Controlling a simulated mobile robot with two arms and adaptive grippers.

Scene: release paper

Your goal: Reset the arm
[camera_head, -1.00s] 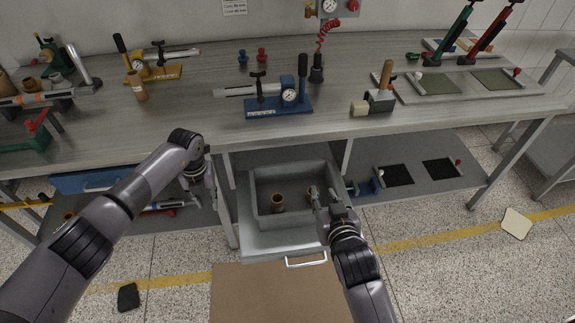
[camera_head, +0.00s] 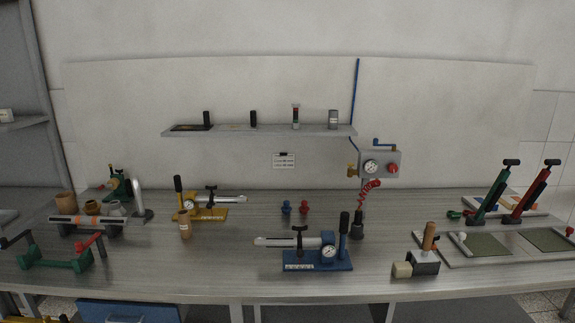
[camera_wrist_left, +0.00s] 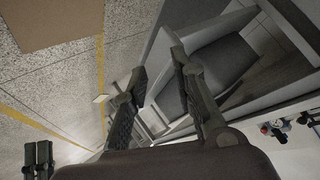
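Neither of my arms shows in the head view. In the left wrist view my left gripper (camera_wrist_left: 160,95) has its two dark fingers spread apart, with nothing between the tips. The fingers stand in front of a grey open drawer or bin (camera_wrist_left: 215,65) under the bench; I cannot tell how far off it is. A pair of dark parallel bars (camera_wrist_left: 38,160) at the lower left edge of the left wrist view looks like part of my right gripper, but its state is unclear.
The long grey workbench (camera_head: 230,260) carries a blue press (camera_head: 318,258), a yellow press (camera_head: 205,212), a small block with a wooden handle (camera_head: 426,258) and two red and green levers at right. A shelf (camera_head: 260,131) hangs behind. The left wrist view shows floor with a brown mat (camera_wrist_left: 45,20).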

